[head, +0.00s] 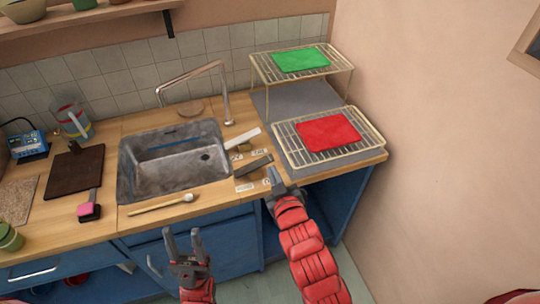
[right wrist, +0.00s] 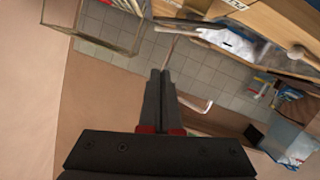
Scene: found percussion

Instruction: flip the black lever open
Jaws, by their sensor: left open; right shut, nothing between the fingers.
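The black lever (head: 253,166) is a dark flat bar on the counter, right of the sink, lying slanted with its right end farther back. Small pale labels (head: 245,186) lie beside it; their text is too small to read. My right gripper (head: 271,174) is shut and empty, with its tips close to the lever's right end; I cannot tell if they touch. In the right wrist view the shut fingers (right wrist: 158,80) show with nothing between them. My left gripper (head: 183,238) is open and empty in front of the counter, below the wooden mallet.
A white lever (head: 243,138) lies behind the black one. The sink (head: 172,165) is to the left, with the mallet (head: 162,204) before it. A wire rack with a red sheet (head: 328,132) stands close on the right; a taller one holds a green sheet (head: 300,60).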

